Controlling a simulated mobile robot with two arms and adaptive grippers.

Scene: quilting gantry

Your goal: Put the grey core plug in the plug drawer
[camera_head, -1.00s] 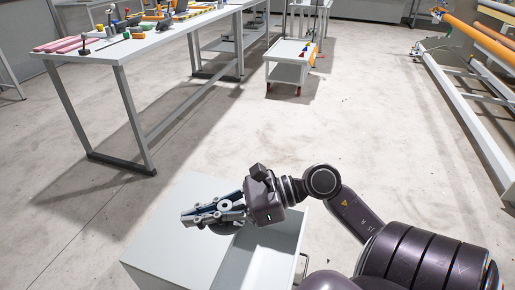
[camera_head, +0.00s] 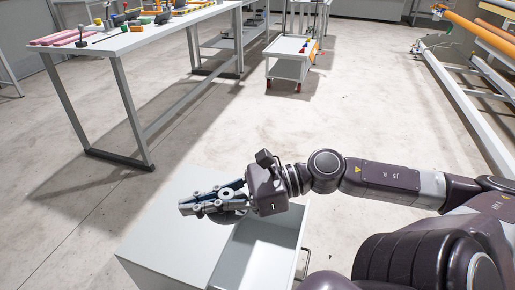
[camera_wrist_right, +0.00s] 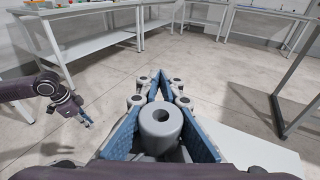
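The grey core plug (camera_wrist_right: 160,134), a short cylinder with a hole in its top, sits between the blue-padded fingers of my right gripper (camera_wrist_right: 158,92) in the right wrist view. The fingers close around it, their tips nearly meeting beyond it. In the head view my right gripper (camera_head: 184,208) is above the pale grey cabinet (camera_head: 158,238), to the left of the drawer opening. The plug drawer (camera_head: 262,252) is pulled open and its visible inside looks empty. My left gripper (camera_wrist_right: 84,121) is small at the left of the wrist view; its opening is unclear.
The drawer handle (camera_head: 305,263) is at the right of the cabinet. A long workbench (camera_head: 137,40) with tools and coloured items stands at the back left. A small white cart (camera_head: 290,66) stands farther back. A gantry frame (camera_head: 465,105) is at the right. Open floor lies between.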

